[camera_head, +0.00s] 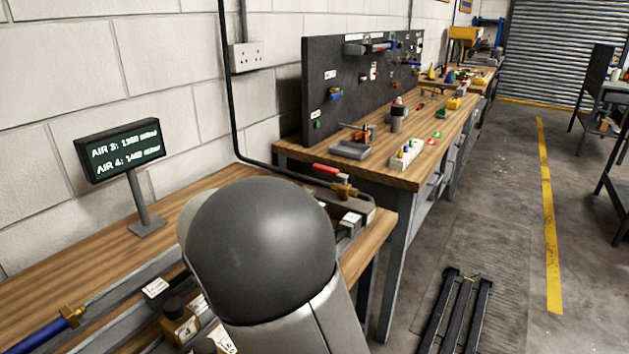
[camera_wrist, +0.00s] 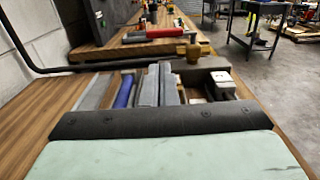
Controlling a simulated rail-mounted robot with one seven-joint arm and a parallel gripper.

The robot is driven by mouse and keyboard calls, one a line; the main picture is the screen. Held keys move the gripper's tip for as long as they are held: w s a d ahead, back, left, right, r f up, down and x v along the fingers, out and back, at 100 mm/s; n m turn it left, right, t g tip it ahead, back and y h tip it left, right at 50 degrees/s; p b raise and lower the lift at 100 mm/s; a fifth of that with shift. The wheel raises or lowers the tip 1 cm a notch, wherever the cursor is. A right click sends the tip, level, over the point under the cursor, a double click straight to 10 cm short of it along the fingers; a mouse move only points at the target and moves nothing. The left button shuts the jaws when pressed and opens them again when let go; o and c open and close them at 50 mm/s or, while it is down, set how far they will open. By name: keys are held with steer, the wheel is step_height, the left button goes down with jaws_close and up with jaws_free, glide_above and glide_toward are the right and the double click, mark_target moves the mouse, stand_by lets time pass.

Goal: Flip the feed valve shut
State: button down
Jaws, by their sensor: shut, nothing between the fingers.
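The feed valve has a red lever handle (camera_head: 326,169) and a brass body (camera_head: 345,188), at the far end of the near bench. In the wrist view the red handle (camera_wrist: 152,34) points left from the brass body (camera_wrist: 190,46), roughly in line with the black pipe below it. My gripper (camera_wrist: 160,68) shows in the wrist view as two grey fingers, shut and empty. Its tips appear short of the valve, below and left of the brass body in the picture; no contact is visible. In the head view my arm's dark rounded joint hides the gripper.
A black pipe (camera_head: 236,110) comes down the wall and runs to the valve. A display (camera_head: 122,150) stands on the near bench (camera_head: 50,317). A blue cylinder (camera_wrist: 125,92) and a white block (camera_wrist: 222,84) lie either side of the fingers. A second workbench stands beyond.

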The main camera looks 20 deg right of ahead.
mark_target(330, 171)
steer(key=x, duration=1.4)
steer(key=shift+d, duration=0.1)
steer(key=shift+p, duration=0.45)
